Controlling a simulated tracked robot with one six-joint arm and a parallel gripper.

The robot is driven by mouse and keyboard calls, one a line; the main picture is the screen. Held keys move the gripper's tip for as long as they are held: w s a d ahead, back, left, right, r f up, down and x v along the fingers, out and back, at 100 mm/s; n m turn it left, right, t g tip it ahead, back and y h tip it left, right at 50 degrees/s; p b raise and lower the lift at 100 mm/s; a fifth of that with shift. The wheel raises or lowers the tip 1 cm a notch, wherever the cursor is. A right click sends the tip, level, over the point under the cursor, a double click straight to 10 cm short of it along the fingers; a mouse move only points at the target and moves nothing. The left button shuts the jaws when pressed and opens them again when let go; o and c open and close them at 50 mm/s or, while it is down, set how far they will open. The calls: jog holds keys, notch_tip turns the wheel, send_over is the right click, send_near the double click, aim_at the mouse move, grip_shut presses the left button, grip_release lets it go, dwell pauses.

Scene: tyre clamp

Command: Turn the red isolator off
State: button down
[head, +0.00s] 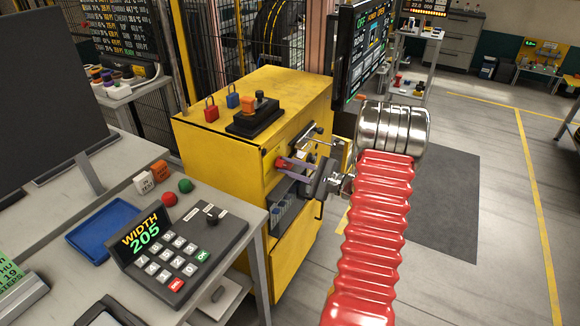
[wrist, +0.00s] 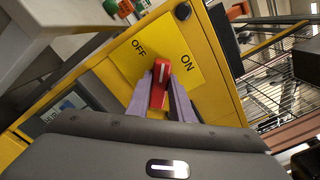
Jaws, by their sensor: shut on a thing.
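The red isolator handle (wrist: 159,87) sits on a yellow plate (wrist: 165,42) marked OFF on the left and ON on the right in the wrist view. Its white line points up the picture, between the two words. My gripper (wrist: 160,95) is shut on the handle, with one purple finger on each side. In the head view the handle shows as a small red spot (head: 281,163) on the yellow cabinet's side (head: 245,165), at the tips of my gripper (head: 287,166). The plate's words are not readable there.
Red and blue padlocks (head: 211,109) and a black control box (head: 256,114) stand on the cabinet top. A grey desk with a WIDTH 205 keypad (head: 175,255) is at left. A monitor (head: 362,50) stands behind my arm. Open floor lies at right.

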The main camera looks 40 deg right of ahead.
jog(key=n, duration=0.4)
jog(key=shift+a+f+n, duration=0.1)
jog(key=shift+f+n, duration=0.1)
jog(key=shift+n, duration=0.1)
jog(key=shift+a+f+n, duration=0.1)
jog(key=shift+f+n, duration=0.05)
jog(key=shift+n, duration=1.55)
jog(key=shift+s, duration=0.1)
jog(key=c, duration=1.6)
grip_release()
jog(key=shift+o, duration=0.2)
jog(key=v, duration=1.3)
jog(key=shift+s, duration=0.35)
